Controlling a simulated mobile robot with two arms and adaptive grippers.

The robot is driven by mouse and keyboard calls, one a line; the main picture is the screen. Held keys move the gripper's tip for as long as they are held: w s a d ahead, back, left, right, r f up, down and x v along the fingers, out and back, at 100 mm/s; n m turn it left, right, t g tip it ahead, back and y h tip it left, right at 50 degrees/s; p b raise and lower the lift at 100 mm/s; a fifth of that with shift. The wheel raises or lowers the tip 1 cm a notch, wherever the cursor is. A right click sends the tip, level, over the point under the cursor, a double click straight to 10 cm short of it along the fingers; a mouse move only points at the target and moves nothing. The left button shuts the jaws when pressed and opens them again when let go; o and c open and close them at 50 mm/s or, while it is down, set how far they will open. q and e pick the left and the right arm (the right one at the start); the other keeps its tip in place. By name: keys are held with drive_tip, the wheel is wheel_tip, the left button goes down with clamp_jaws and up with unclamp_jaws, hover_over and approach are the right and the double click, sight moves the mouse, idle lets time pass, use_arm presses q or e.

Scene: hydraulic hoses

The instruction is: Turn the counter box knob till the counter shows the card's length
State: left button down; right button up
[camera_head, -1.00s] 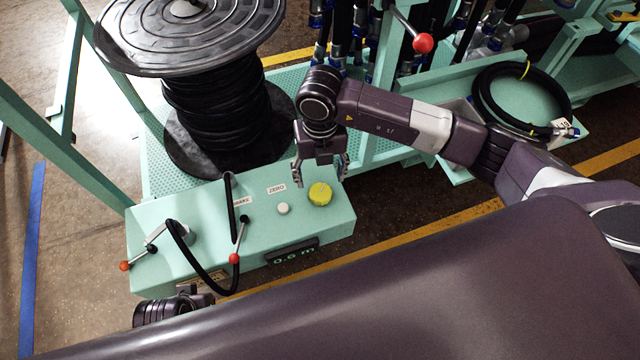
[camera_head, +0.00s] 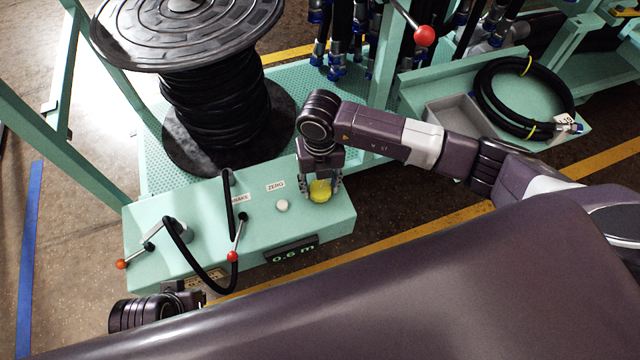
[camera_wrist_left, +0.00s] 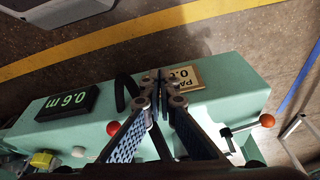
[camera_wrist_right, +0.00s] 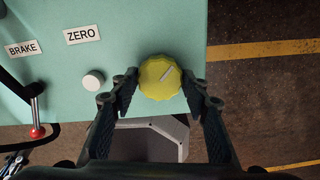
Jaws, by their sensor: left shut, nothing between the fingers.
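The counter box (camera_head: 185,205) is a pale green box, with a yellow knob (camera_head: 320,190) at its right end. The counter display (camera_head: 291,251) reads 0.6 m and shows upside down in the left wrist view (camera_wrist_left: 68,102). My right gripper (camera_head: 321,187) is over the knob; in the right wrist view its open fingers stand on both sides of the knob (camera_wrist_right: 160,78), with small gaps. My left gripper (camera_wrist_left: 158,84) is shut and empty near the box's front. It partly covers a tan card (camera_wrist_left: 188,76) whose text begins "PA" and "0."; the rest is unreadable.
A white button (camera_head: 282,206) by the ZERO label and a BRAKE lever with red ball (camera_head: 233,257) are left of the knob. An orange-tipped crank (camera_head: 124,264) is at the left end. A black hose reel (camera_head: 215,110) stands behind; a coiled hose (camera_head: 525,98) lies at right.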

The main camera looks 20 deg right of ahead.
sight(320, 188)
drive_tip(key=c, duration=0.5)
drive_tip(key=shift+n, duration=0.8)
drive_tip(key=o, duration=1.2)
drive_tip(key=shift+c, duration=0.2)
wheel_tip(320, 188, up, 12)
